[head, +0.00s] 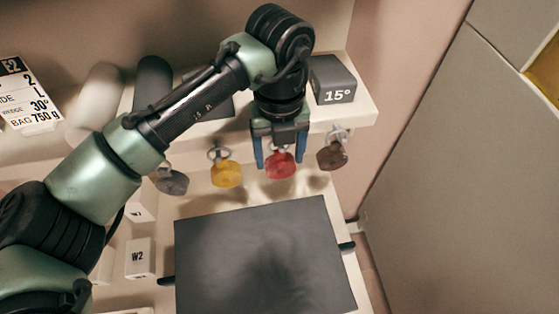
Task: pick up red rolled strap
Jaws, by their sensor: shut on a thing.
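The red rolled strap (280,166) is in the head view, in a row of similar rolled straps below the shelf's front edge. My gripper (281,160) points down over it, with one blue finger on each side of the strap. The fingers are shut on the red strap. Its upper part and whatever holds it from above are hidden behind my gripper.
A yellow rolled strap (226,174) and a grey one (172,182) hang to the left, a brown one (332,156) close on the right. A dark 15° wedge block (333,82) stands on the shelf (362,112). Below lies a dark flat panel (262,255).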

